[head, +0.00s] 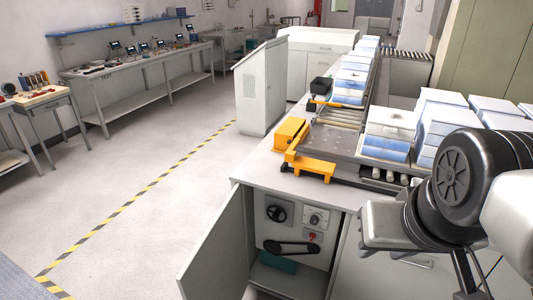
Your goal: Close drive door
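The drive door (216,248) is a light grey cabinet door in the lower middle of the head view. It stands wide open, swung out to the left of the cabinet opening. Inside show a black handwheel (277,213), a dial panel (316,217), a red knob, a black belt (290,248) and a green part. My arm's end (395,226) is at the lower right, in front of the cabinet's right part and apart from the door. My fingertips cannot be made out clearly, and nothing held is visible.
Above the cabinet are a worktop, a yellow box (290,133), a yellow bracket and a roller line with white and blue stacks. Open floor (140,205) with a yellow-black stripe lies left of the door. Benches stand along the far left wall.

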